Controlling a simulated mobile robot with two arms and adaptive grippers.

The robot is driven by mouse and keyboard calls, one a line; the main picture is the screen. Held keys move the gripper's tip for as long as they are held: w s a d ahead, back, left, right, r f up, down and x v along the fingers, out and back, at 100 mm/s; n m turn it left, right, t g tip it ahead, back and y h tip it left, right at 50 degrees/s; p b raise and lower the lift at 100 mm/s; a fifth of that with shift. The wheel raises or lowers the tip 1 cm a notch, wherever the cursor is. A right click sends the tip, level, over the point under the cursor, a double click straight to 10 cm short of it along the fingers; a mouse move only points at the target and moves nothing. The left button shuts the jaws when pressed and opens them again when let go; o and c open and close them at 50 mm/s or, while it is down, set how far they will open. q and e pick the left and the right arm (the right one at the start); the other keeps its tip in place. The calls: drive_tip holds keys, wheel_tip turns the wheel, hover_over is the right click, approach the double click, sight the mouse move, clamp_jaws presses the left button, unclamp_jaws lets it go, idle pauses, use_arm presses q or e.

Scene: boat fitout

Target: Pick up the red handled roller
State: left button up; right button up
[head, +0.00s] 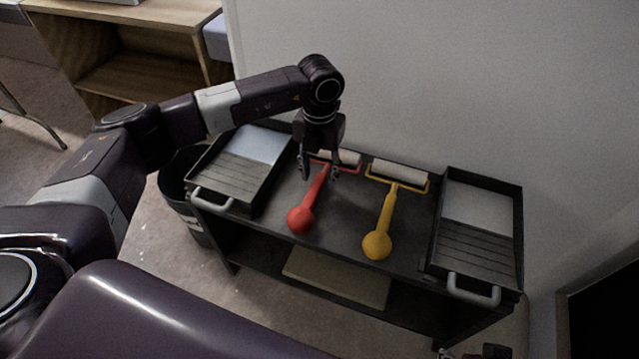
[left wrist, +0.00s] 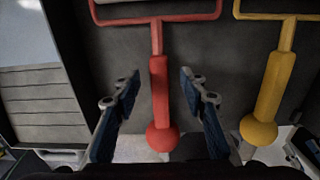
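The red handled roller (head: 307,207) lies on the top of a black cart, its handle end toward me and its white roller toward the wall. In the left wrist view its red handle (left wrist: 160,90) runs between the two fingers. My left gripper (head: 319,172) is open above the handle, one finger on each side, and the fingers look apart from it. The gripper partly hides the roller's frame in the head view. At the bottom right edge of the head view a small part of my right gripper (head: 478,353) shows, too little to judge.
A yellow handled roller (head: 385,217) lies to the right of the red one. Black paint trays stand at the left (head: 243,160) and right (head: 476,215) ends of the cart (head: 335,224). A dark bin (head: 178,187) stands left of the cart, and a wall is behind it.

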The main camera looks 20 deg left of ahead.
sight(319, 180)
use_arm(q)
wheel_tip(319, 180, down, 3)
use_arm(e)
drive_tip(key=w, duration=0.1)
drive_tip(key=w+a+t, duration=0.1)
drive_tip(key=w, duration=0.1)
drive_tip(key=w+r+t, duration=0.1)
drive_tip(key=shift+w+a+r+y, duration=0.1)
drive_tip(key=shift+w+a+y, duration=0.1)
drive_tip(key=shift+y, duration=0.1)
use_arm(q)
drive_tip(key=shift+c, duration=0.3)
clamp_jaws()
